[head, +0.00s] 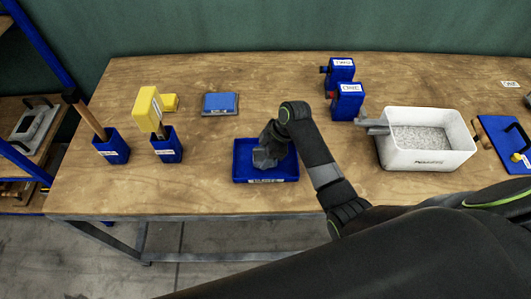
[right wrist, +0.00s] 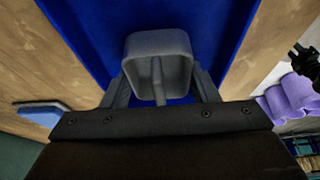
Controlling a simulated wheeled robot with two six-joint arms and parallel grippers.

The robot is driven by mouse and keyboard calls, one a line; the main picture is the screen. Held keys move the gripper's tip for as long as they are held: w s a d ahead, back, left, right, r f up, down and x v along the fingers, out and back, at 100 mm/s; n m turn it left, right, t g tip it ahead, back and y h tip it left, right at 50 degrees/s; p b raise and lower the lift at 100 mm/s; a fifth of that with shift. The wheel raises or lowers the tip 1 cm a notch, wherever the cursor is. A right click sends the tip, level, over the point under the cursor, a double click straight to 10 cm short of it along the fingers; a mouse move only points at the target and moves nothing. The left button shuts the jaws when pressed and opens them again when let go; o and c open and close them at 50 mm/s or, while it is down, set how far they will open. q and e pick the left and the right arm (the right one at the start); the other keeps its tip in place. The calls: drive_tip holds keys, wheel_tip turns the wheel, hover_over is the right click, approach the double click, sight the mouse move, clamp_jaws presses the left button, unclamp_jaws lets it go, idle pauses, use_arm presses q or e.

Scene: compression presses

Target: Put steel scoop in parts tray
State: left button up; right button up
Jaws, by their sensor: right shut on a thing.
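The steel scoop (head: 264,159) is grey and sits over the blue parts tray (head: 240,174) in the head view. In the right wrist view the scoop (right wrist: 158,60) shows its hollow side, with the blue tray floor (right wrist: 95,25) behind it. My right gripper (head: 270,142) is above the tray and shut on the scoop; its fingers (right wrist: 160,88) lie on both sides of the scoop's narrow part. I cannot tell whether the scoop touches the tray floor. My left gripper is not in view.
A white bin (head: 428,166) of grey granules stands right of the tray. Two blue boxes (head: 347,104) stand behind. Blue holders (head: 113,150) with a wooden handle and a yellow tool (head: 147,108) stand left. A blue-topped block (head: 220,103) lies behind the tray. The table's front left is clear.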

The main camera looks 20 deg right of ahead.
drive_tip(key=shift+f, duration=0.35)
drive_tip(key=shift+f, duration=0.1)
drive_tip(key=o, duration=1.2)
drive_tip(key=b+v, duration=0.2)
drive_tip(key=v, duration=1)
